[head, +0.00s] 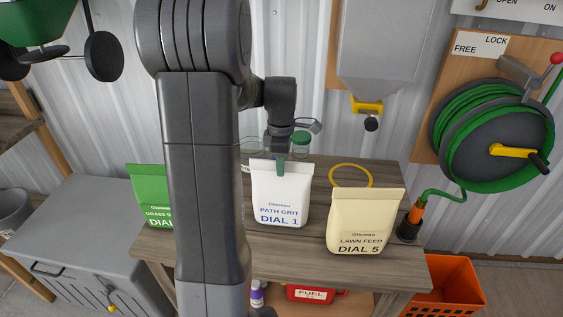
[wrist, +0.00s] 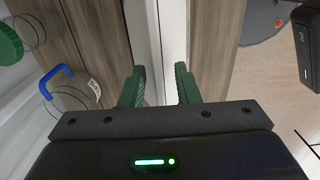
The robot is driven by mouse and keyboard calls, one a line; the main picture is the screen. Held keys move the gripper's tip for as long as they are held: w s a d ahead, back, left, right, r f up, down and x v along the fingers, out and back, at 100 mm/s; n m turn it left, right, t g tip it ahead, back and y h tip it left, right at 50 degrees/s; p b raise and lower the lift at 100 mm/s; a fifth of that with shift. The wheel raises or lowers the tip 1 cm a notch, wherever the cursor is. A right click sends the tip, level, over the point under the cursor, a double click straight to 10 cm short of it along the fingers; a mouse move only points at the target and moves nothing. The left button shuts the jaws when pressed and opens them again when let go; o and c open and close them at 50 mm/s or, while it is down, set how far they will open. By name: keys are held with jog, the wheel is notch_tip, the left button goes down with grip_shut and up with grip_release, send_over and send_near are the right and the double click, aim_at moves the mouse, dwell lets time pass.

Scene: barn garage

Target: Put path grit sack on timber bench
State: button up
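The path grit sack (head: 280,200) is white, with "PATH GRIT DIAL 1" on its front. It stands upright on the timber bench (head: 290,252), between a green sack and a cream sack. My gripper (head: 281,166) is at the sack's top edge, and one green finger shows in front of it. In the wrist view my gripper (wrist: 160,88) has its two green fingers apart, one on each side of the white sack (wrist: 173,35). A gap shows between them, and firm contact on both sides is not visible. My arm hides part of the bench.
The green grass sack (head: 148,190) is partly behind my arm. The cream lawn feed sack (head: 364,222) stands close on the right. A yellow ring (head: 350,167) and a green-lidded jar (head: 301,142) are behind. A grey bin (head: 75,235) stands left; an orange crate (head: 447,285) stands right.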

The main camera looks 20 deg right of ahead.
notch_tip(320, 180, up, 12)
jog(key=shift+r, duration=0.15)
dwell(0.5)
